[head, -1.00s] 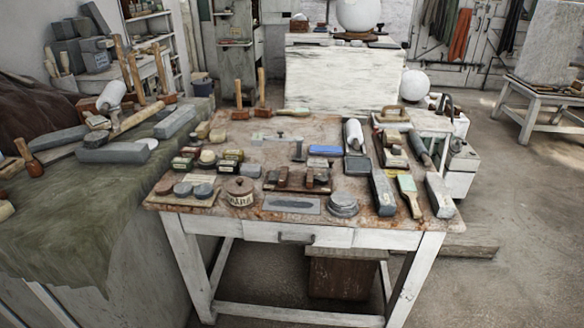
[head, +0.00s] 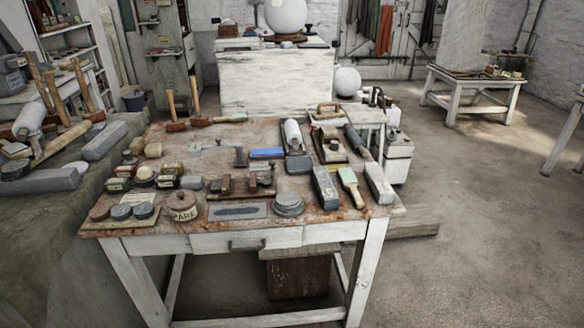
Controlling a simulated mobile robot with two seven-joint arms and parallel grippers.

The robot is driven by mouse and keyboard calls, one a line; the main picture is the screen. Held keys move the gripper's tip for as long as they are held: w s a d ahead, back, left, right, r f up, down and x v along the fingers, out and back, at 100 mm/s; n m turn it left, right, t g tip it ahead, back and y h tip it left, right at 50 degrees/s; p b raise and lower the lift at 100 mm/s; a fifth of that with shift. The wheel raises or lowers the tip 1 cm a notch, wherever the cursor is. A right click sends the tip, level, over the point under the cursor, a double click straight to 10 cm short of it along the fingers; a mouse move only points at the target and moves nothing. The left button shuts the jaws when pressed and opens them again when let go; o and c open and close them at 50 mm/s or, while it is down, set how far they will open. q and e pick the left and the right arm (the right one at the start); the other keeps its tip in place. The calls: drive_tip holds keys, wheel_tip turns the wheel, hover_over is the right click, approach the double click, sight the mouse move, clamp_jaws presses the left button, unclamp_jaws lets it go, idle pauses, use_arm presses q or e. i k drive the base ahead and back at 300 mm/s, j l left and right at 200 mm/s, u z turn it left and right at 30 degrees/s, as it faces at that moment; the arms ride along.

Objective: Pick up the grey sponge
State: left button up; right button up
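A dark grey rounded block (head: 299,168), which may be the grey sponge, lies flat on the worktable (head: 160,216) just in front of the white roller (head: 293,134). A smaller grey block (head: 192,183) lies left of the middle of the table; I cannot tell for sure which of the two is the sponge. Neither of my grippers is in view.
A lidded pot (head: 182,206), a grey round tin (head: 288,204) and a flat grey plate (head: 238,211) stand along the front edge. Long grey blocks (head: 325,188) and a brush (head: 348,186) crowd the right side.

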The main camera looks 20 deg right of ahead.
sight(191, 182)
drive_tip(key=i+j+z, duration=0.35)
drive_tip(key=j+z, duration=0.15)
drive_tip(key=j, duration=0.25)
drive_tip(key=i+j+z, duration=0.1)
drive_tip(key=j+z, duration=0.15)
drive_tip(key=j, duration=0.15)
